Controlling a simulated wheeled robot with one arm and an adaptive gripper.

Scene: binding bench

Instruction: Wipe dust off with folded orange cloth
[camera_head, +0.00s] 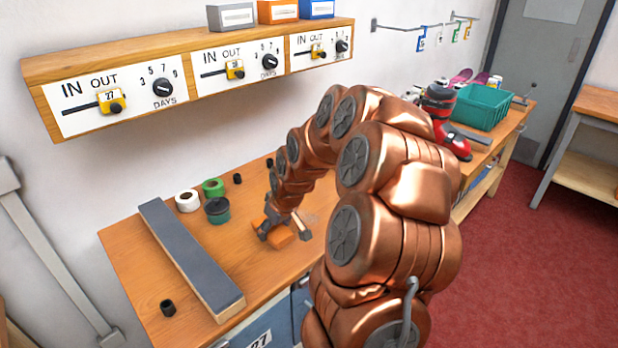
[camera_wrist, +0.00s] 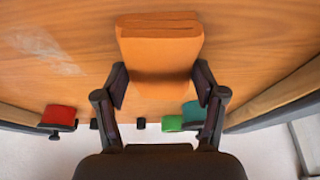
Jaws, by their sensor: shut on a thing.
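The folded orange cloth (camera_wrist: 158,42) lies between the two fingers of my gripper (camera_wrist: 160,84) in the wrist view. The gripper is shut on it, and its far end sticks out past the fingertips. In the head view my gripper (camera_head: 276,228) is low at the bench top, with the cloth (camera_head: 281,239) showing beneath it. I cannot tell if the cloth touches the wood. A pale dust smudge (camera_wrist: 46,50) lies on the wood left of the cloth in the wrist view. My arm hides part of the bench in the head view.
A long grey-topped block (camera_head: 190,255) lies left of my gripper. White tape (camera_head: 187,200), green tape (camera_head: 213,187) and a teal jar (camera_head: 217,211) stand behind it. A shelf (camera_head: 200,75) with dials overhangs the bench. A green crate (camera_head: 482,107) is far right.

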